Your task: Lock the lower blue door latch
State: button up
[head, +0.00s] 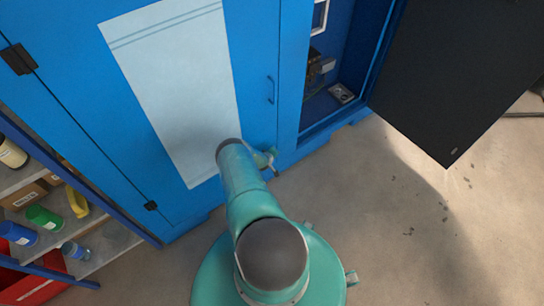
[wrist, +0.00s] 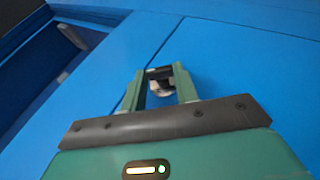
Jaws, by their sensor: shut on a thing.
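The blue door (head: 255,60) is closed on the cabinet front, with a large pale panel to its left. The lower latch (wrist: 161,90) is a small dark and silver piece near the door seam in the wrist view. My gripper (wrist: 162,72) has its two green fingers on either side of the latch and is shut on it. In the head view my gripper (head: 266,158) is low against the door, and my arm hides part of it. The latch's exact turn is hard to tell, as the fingers partly cover it.
A dark door (head: 460,70) stands swung open at the right, beside an open compartment (head: 335,80) holding small items. Shelves (head: 100,245) with bottles and cans stand at the left. The floor (head: 400,230) at the right is clear.

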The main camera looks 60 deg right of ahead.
jog(key=shift+s+d+r+y, duration=0.1)
jog(key=shift+y, duration=0.2)
jog(key=shift+s+d+r+m+t+y, duration=0.1)
jog(key=shift+d+m+t+y, duration=0.25)
jog(key=shift+y, duration=0.55)
jog(key=shift+s+d+r+m+t+y, duration=0.1)
jog(key=shift+m+t+y, duration=0.1)
jog(key=shift+t+y, duration=0.55)
jog(key=shift+s+d+m+t+y, duration=0.15)
jog(key=shift+m+t+y, duration=0.15)
jog(key=shift+y, duration=0.75)
jog(key=shift+w+y, duration=0.1)
jog(key=shift+y, duration=0.2)
jog(key=o, duration=1)
